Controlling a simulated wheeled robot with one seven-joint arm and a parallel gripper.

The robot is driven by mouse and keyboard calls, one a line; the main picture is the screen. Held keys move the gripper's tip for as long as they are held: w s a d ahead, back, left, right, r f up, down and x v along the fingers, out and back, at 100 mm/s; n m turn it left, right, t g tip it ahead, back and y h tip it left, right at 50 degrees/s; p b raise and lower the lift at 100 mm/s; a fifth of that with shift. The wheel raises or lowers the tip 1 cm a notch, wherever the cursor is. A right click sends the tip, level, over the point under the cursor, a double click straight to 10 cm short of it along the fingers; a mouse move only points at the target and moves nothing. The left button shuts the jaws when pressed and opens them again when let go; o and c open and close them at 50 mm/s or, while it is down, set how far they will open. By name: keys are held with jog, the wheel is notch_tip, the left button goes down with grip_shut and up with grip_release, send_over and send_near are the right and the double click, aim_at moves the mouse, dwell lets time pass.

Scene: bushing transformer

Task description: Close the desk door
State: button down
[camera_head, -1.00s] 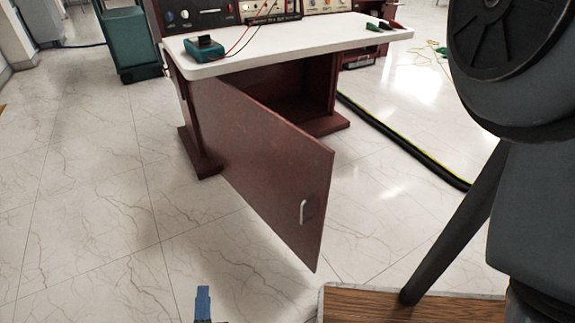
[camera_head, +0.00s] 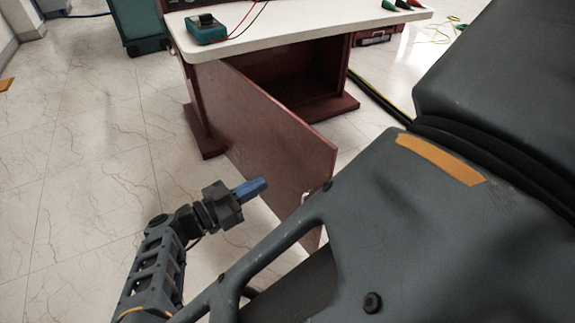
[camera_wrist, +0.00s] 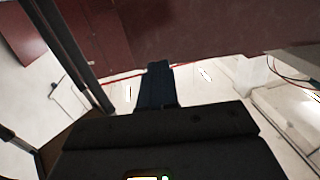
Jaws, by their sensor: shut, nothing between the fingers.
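The desk door (camera_head: 265,130) is dark red and swings out open from the desk's left side, toward me. Its pale handle (camera_head: 305,196) is near the free edge and partly hidden by my arm. The desk (camera_head: 310,48) has a white top, and its dark compartment (camera_head: 300,75) shows behind the door. My gripper (camera_head: 258,186), with blue fingers, is shut and empty in front of the door's outer face; whether it touches cannot be told. In the wrist view the blue fingers (camera_wrist: 155,85) point toward a dark red surface (camera_wrist: 200,30).
A teal meter (camera_head: 206,28) with leads sits on the desktop. A teal bin (camera_head: 138,25) stands at the back left. A black and yellow cable (camera_head: 380,95) runs along the floor right of the desk.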

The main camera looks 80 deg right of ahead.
aim_at(311, 156)
jog(key=x, duration=1.3)
jog(key=shift+s+d+b, duration=0.15)
jog(key=shift+d+b, duration=0.05)
jog(key=shift+b, duration=0.1)
